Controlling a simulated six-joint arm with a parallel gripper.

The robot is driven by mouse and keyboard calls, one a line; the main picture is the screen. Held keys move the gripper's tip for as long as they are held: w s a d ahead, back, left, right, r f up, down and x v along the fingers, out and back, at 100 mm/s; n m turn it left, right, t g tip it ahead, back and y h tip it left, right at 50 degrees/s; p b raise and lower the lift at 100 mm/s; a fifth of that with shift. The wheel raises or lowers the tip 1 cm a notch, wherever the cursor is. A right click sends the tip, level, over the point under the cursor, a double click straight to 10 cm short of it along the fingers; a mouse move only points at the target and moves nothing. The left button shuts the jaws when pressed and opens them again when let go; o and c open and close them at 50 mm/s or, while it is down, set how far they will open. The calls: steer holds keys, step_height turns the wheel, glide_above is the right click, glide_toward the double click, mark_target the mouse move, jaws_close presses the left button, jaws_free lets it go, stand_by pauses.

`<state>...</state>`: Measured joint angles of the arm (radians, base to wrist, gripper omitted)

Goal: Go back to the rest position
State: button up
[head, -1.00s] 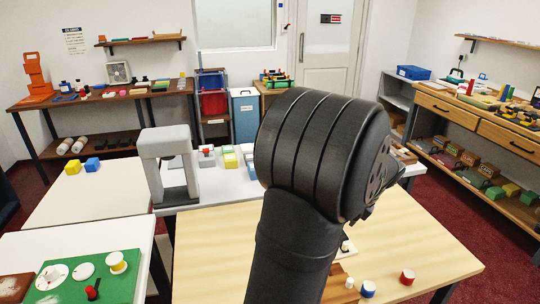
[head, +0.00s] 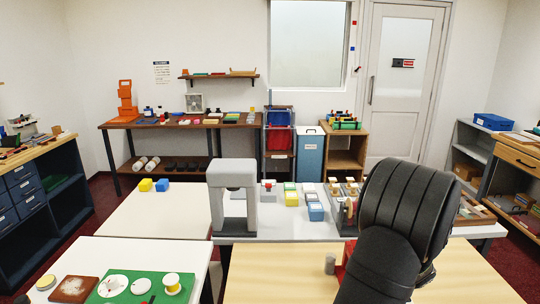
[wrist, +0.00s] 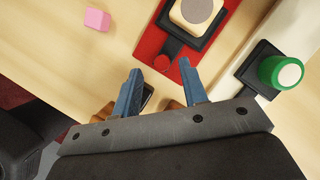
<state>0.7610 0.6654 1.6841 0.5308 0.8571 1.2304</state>
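My gripper (wrist: 160,68) shows in the wrist view with its two blue fingers apart and nothing between them. It is above the light wooden table (wrist: 45,45). A red board (wrist: 205,48) lies beyond the fingertips, bearing a dark square with a cream block and grey disc (wrist: 197,10) and a small red knob (wrist: 168,61). In the head view, my dark arm covers the right part of the wooden table (head: 270,275) and hides the gripper.
A pink cube (wrist: 97,19) lies left of the red board; a green-and-white round piece (wrist: 281,72) is to the right. A grey arch (head: 216,200) stands on the table behind. The wooden table's left part (head: 250,285) looks clear.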

steer(key=shift+x, duration=0.85)
steer(key=shift+w, duration=0.25)
